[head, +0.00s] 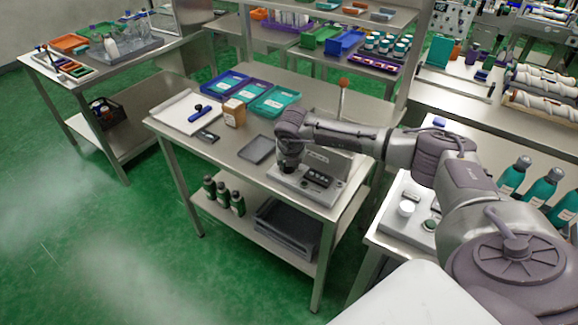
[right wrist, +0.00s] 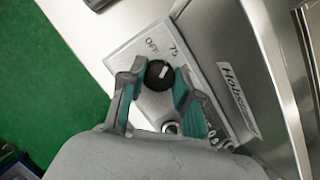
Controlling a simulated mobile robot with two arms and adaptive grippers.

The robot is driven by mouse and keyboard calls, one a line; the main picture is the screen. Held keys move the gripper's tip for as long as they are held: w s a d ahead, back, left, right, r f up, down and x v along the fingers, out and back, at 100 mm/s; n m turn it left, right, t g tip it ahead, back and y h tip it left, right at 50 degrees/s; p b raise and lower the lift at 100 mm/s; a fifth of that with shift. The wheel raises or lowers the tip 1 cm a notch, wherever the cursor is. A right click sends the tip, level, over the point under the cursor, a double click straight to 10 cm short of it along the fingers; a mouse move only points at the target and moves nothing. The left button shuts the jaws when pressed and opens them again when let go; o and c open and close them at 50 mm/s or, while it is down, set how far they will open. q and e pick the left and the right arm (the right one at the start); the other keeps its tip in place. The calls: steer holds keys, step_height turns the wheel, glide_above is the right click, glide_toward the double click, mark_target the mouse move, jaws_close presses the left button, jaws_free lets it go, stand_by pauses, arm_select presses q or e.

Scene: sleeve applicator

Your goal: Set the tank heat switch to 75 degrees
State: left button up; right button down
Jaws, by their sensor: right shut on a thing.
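The tank heat switch is a round black knob (right wrist: 158,75) with a white pointer mark, on a light grey panel (right wrist: 128,58) with "OFF" and "75" printed above it. The white mark sits right of the knob's middle, on the side of the "75" label; its exact aim is hard to tell. My right gripper (right wrist: 157,84) has its teal-padded fingers on either side of the knob and is shut on it. In the head view my right gripper (head: 289,166) reaches down onto the device (head: 325,185) at the table's front right, hiding the knob. My left gripper is not in view.
A grey tray (head: 257,149) lies left of the device, with a tan box (head: 234,113) and blue and teal trays (head: 274,100) farther back. A metal housing (right wrist: 225,50) rises close to the right of the knob. Green bottles (head: 223,196) stand on the lower shelf.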

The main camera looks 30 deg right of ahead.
steer(key=shift+m+b, duration=0.3)
steer(key=shift+m, duration=0.2)
steer(key=c, duration=0.8)
jaws_free()
steer(key=v, duration=1.2)
steer(key=shift+w+a, duration=0.1)
steer(key=shift+a, duration=0.15)
